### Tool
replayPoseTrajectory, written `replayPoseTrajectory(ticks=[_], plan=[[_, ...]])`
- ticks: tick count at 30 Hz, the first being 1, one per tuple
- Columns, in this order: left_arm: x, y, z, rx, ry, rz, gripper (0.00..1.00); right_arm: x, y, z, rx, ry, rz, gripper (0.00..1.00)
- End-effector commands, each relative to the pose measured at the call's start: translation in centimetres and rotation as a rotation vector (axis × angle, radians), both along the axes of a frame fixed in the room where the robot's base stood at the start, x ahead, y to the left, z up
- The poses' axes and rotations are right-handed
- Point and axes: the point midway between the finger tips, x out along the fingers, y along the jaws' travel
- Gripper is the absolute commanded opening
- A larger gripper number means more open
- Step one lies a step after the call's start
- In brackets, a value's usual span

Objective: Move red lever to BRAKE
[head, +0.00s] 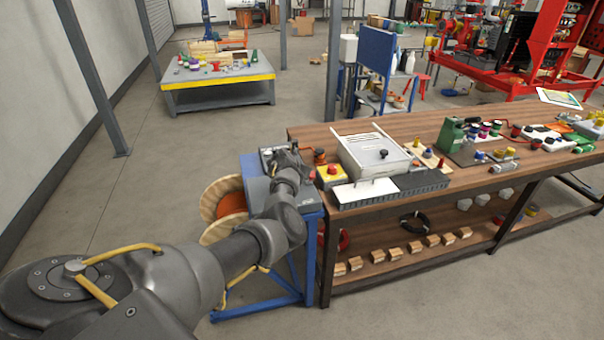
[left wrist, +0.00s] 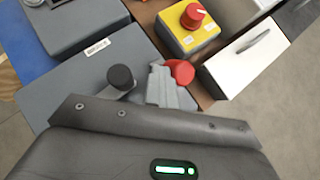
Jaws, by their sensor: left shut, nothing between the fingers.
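A round red knob (left wrist: 182,72), which looks like the red lever's end, shows in the left wrist view beside a grey housing (left wrist: 75,90). Its shaft and any BRAKE marking cannot be made out. My left gripper (left wrist: 163,85) is shut and empty, its grey fingertips right against or just in front of the knob; I cannot tell whether they touch. A black knob (left wrist: 121,78) stands to the left of the fingers. In the head view my left gripper (head: 286,160) is over the grey unit (head: 262,190) on a blue stand, and the arm hides much of it. My right gripper is not in view.
A yellow box with a red rotary knob (left wrist: 192,18) and a white box (left wrist: 245,58) sit close to the right. The wooden workbench (head: 450,115) carries many parts. A cable reel (head: 222,205) stands left of the blue stand. Floor on the left is clear.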

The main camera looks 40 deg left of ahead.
Motion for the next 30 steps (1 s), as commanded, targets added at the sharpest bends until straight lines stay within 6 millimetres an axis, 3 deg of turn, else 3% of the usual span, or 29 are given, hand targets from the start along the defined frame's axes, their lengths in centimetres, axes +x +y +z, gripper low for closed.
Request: replayPoseTrajectory(ticks=[18,30], plan=[[0.2,-0.5,1.8,-0.003,-0.002,-0.009,0.0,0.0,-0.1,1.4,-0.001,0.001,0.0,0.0],[-0.1,-0.3,1.6,-0.003,0.0,-0.006,0.0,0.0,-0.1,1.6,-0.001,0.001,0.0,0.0]])
